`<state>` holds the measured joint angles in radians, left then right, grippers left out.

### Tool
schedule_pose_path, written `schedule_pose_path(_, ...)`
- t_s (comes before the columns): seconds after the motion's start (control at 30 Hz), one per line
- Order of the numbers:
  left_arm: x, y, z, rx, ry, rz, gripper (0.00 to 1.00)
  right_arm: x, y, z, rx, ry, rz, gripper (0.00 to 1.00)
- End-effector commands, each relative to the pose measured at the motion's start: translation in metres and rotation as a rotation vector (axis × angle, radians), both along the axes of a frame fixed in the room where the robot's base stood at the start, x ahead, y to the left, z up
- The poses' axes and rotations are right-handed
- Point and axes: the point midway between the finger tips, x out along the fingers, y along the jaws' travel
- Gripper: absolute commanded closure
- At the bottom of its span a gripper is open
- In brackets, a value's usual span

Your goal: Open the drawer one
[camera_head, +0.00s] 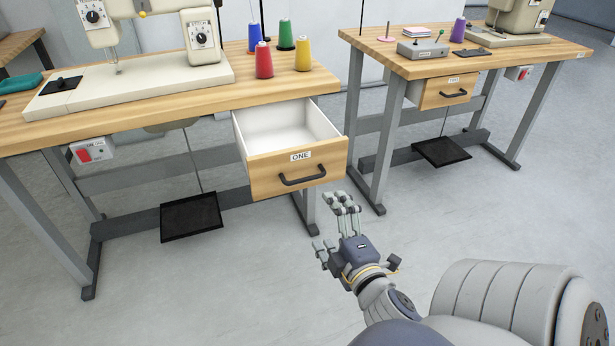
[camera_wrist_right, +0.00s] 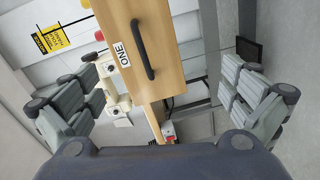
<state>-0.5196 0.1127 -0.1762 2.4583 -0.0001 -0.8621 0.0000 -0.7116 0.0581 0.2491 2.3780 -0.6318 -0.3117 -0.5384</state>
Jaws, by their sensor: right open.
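The drawer labelled ONE (camera_head: 297,174) has a wooden front and a white inside, and it stands pulled well out from under the near sewing table. Its dark handle (camera_head: 302,176) is on the front; it also shows in the right wrist view (camera_wrist_right: 143,50). My right gripper (camera_head: 335,222) is open and empty, just in front of and below the drawer front, apart from the handle. In the right wrist view its fingers (camera_wrist_right: 160,98) are spread to either side of the drawer front. My left gripper is not in view.
The near table (camera_head: 180,100) carries a sewing machine (camera_head: 130,85) and several coloured thread cones. A second table (camera_head: 480,62) with its own drawer (camera_head: 447,90) stands at the right. Dark foot pedals (camera_head: 191,217) are below. The floor in front is clear.

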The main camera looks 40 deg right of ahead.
Motion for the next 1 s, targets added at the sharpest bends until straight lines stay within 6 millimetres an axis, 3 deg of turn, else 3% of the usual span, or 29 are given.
schedule_pose_path(0.1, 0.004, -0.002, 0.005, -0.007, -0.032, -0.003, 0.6, 0.007, 0.0, 0.003, 0.476, -0.203, -0.046, 0.0)
schedule_pose_path(0.2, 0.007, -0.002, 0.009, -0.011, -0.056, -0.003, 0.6, 0.011, 0.0, 0.008, 0.814, -0.357, -0.068, 0.0)
schedule_pose_path(0.4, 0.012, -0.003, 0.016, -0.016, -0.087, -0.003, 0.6, 0.015, -0.002, 0.017, 1.196, -0.545, -0.081, 0.0)
schedule_pose_path(0.67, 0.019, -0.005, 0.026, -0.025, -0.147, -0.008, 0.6, 0.03, -0.007, 0.018, 1.256, -0.576, -0.077, 0.0)
schedule_pose_path(1.0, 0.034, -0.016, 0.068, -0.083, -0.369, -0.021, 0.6, 0.082, -0.028, 0.017, 1.252, -0.574, -0.077, 0.0)
